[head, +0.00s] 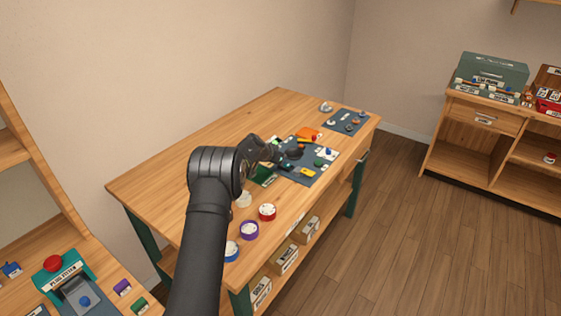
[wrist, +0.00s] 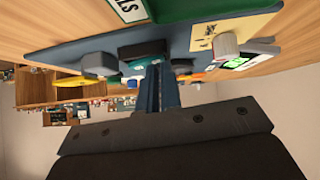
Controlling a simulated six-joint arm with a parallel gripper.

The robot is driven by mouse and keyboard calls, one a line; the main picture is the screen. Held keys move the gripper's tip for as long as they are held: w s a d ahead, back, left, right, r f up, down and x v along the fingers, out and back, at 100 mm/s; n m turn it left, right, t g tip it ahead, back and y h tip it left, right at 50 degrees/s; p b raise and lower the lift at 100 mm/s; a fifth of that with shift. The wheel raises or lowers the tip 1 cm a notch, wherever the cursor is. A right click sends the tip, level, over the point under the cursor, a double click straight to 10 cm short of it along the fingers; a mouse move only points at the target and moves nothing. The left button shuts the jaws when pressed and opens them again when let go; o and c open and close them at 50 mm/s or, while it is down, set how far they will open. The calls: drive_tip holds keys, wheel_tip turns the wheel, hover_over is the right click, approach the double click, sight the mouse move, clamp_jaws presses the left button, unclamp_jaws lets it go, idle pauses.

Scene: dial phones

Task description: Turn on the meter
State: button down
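My gripper (head: 283,160) is low over a dark mat (head: 309,178) of small devices on the wooden workbench. In the wrist view, its narrow blue-grey fingers (wrist: 160,72) are close together, with no object visible between them. The fingertips are beside a dark teal block (wrist: 142,52); contact is unclear. A white-framed device with a green-lit screen (wrist: 245,61), possibly the meter, is to their right in that view. A white knob-like part (wrist: 226,45) is in front of a pale yellow plate (wrist: 250,28). The meter cannot be told for sure in the head view.
A red-and-white round container (head: 267,212) and a purple one (head: 249,230) stand near the bench's front edge. A second dark mat (head: 346,122) with small parts is farther back. The bench's back left is clear.

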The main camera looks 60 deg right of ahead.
drive_tip(key=shift+s+a+f, duration=0.2)
drive_tip(key=shift+a+f, duration=0.05)
drive_tip(key=shift+f, duration=0.45)
drive_tip(key=shift+s+r, duration=0.1)
drive_tip(key=shift+s, duration=0.75)
drive_tip(key=r, duration=0.1)
drive_tip(key=w+r, duration=0.1)
drive_tip(key=r, duration=0.3)
drive_tip(key=shift+w+d, duration=0.15)
drive_tip(key=shift+w, duration=0.2)
drive_tip(key=v, duration=1)
drive_tip(key=shift+w, duration=0.4)
drive_tip(key=shift+d+r, duration=0.1)
drive_tip(key=shift+r, duration=0.05)
drive_tip(key=x, duration=1)
drive_tip(key=shift+s, duration=0.3)
drive_tip(key=shift+s+f, duration=0.2)
drive_tip(key=shift+f, duration=0.45)
drive_tip(key=shift+s+f, duration=0.15)
drive_tip(key=shift+f, duration=0.45)
drive_tip(key=shift+s+f, duration=0.25)
drive_tip(key=shift+f, duration=0.4)
